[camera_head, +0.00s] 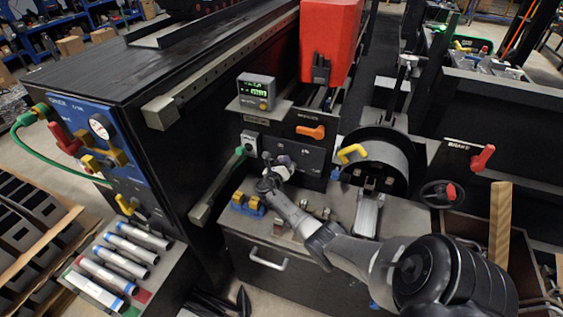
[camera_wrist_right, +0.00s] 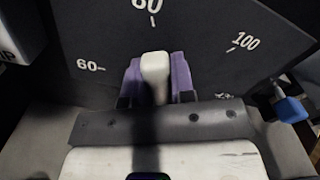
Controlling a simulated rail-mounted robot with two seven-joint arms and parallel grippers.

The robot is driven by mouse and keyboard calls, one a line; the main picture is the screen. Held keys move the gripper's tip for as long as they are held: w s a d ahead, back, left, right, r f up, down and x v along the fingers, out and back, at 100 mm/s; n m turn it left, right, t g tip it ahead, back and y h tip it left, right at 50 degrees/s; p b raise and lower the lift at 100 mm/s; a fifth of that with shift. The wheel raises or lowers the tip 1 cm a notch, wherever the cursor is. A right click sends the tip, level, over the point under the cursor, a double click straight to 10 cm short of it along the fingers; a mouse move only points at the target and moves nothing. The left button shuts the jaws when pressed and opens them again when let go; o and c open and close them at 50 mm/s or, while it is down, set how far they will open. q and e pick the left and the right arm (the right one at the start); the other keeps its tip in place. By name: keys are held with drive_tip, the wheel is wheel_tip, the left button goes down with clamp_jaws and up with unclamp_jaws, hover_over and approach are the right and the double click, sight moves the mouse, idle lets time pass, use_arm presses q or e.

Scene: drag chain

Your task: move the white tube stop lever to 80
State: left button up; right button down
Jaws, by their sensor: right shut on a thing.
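The white tube stop lever (camera_wrist_right: 155,68) stands in the middle of the right wrist view, between two purple finger pads. My right gripper (camera_wrist_right: 157,80) is shut on it. The lever's tip is below the 80 mark (camera_wrist_right: 150,12), nearly in line with its tick, with the 60 mark (camera_wrist_right: 89,67) to the left and the 100 mark (camera_wrist_right: 245,42) to the right. The lever's lower part is hidden. In the head view my right gripper (camera_head: 277,168) is at the dark front panel (camera_head: 308,157), and the lever is too small to make out. My left gripper is out of view.
An orange handle (camera_head: 310,132) is above my gripper, and a yellow handle (camera_head: 351,153) is to its right. A green-handled lever (camera_head: 240,151) is to the left. Yellow-and-blue blocks (camera_head: 247,203) sit on the ledge below. A blue-tipped part (camera_wrist_right: 290,109) is right of the lever.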

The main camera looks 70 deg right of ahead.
drive_tip(key=c, duration=1.3)
unclamp_jaws()
drive_tip(key=o, duration=0.3)
drive_tip(key=shift+o, duration=0.2)
drive_tip(key=a+p, duration=0.3)
drive_tip(key=a, duration=1)
drive_tip(key=shift+a, duration=0.4)
